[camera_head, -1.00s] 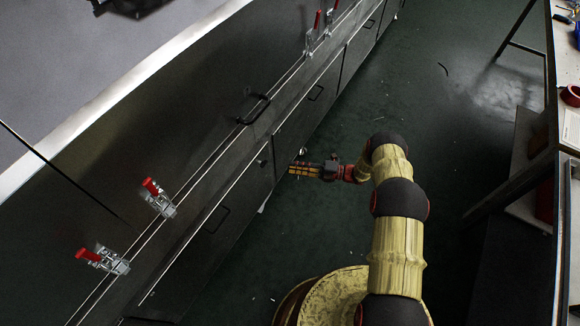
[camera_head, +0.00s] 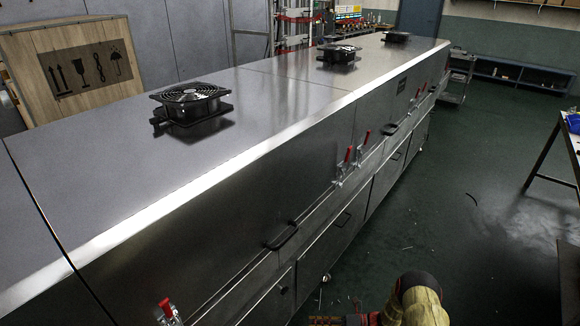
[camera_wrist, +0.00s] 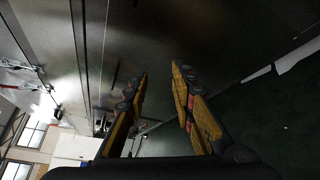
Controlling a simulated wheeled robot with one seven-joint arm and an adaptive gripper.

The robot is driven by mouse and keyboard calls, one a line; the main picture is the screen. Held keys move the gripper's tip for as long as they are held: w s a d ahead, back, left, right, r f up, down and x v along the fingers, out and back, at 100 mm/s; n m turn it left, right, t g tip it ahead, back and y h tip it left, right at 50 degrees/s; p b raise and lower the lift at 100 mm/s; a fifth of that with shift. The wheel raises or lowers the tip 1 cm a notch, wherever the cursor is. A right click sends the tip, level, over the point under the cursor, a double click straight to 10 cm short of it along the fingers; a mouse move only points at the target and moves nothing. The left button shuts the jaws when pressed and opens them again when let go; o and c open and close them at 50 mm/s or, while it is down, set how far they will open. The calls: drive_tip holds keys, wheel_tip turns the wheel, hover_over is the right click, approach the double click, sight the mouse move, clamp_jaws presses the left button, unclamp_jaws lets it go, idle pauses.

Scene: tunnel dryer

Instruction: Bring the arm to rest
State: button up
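My gripper (camera_wrist: 160,71) shows in the wrist view with its two yellow-padded fingers apart. It is open, with nothing between the fingertips. A dark metal panel surface lies beyond the fingers. In the head view, my arm (camera_head: 416,300) shows only at the bottom edge, right of the dryer's lower doors. The wrist end reaches left from it along the bottom edge, and the frame cuts it off. The long metal tunnel dryer (camera_head: 240,215) runs from the lower left to the upper right.
Fans (camera_head: 190,103) sit on the dryer's top. Red-handled clamps (camera_head: 345,165) and a black handle (camera_head: 281,236) stick out from its side. A wooden crate (camera_head: 25,60) stands behind. A table (camera_head: 553,150) is at the right edge. Green floor (camera_head: 440,230) between is open.

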drive_tip(key=s+d+r+n+g+h, duration=0.25)
drive_tip(key=s+r+n+g, duration=0.3)
drive_tip(key=s+n, duration=0.35)
drive_tip(key=s+d+r+n+t+h+p, duration=0.1)
drive_tip(key=s+d+r+n+h, duration=0.25)
drive_tip(key=r+n, duration=0.65)
drive_tip(key=s+d+r+n+h+p, duration=0.2)
drive_tip(key=s+r+n+h, duration=0.15)
drive_tip(key=r, duration=1.25)
drive_tip(key=s+d+r+n+t+h+p, duration=0.15)
drive_tip(key=s+r+n+h, duration=0.45)
drive_tip(key=r, duration=0.7)
drive_tip(key=s+r+n+t+p, duration=0.1)
drive_tip(key=s+r+n+t, duration=0.1)
drive_tip(key=r, duration=0.8)
drive_tip(key=s+r+n+t+p, duration=0.1)
drive_tip(key=s+r+t, duration=0.3)
drive_tip(key=r, duration=0.6)
drive_tip(key=shift+s+a+r+n+t+p, duration=0.2)
drive_tip(key=shift+s+a+n+t+p, duration=0.1)
drive_tip(key=shift+s+n, duration=0.2)
drive_tip(key=shift+h, duration=0.25)
